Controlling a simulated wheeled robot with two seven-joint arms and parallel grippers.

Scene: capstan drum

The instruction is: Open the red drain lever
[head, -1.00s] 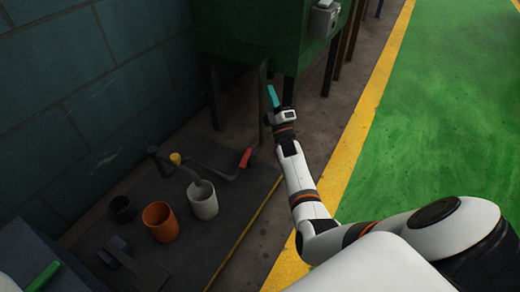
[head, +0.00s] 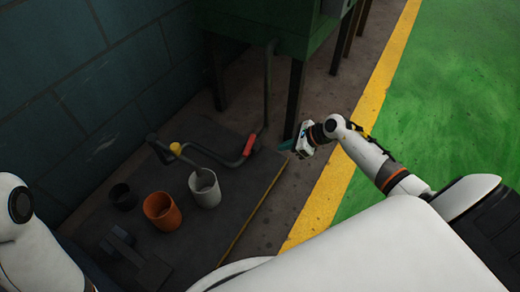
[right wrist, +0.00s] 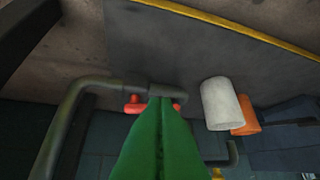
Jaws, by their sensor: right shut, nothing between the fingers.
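The red lever (head: 249,145) sits on a dark bent pipe (head: 228,163) near the right end of the dark mat, by the green cabinet's legs. My right gripper (head: 286,146) is just right of the lever in the head view, shut and empty, its fingers pointing left towards it. A small gap shows between them there. In the right wrist view the shut green fingers (right wrist: 160,108) cover the middle of the lever, and red ends (right wrist: 134,105) show on both sides below the pipe (right wrist: 112,86). My left arm shows at the left edge of the head view; its gripper is out of view.
A white cup (head: 205,188), an orange cup (head: 162,212) and a black cup (head: 123,197) stand on the mat. A yellow knob (head: 175,148) is on the pipework's left. The wall is behind; the green cabinet (head: 270,20) stands above, its legs near the lever.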

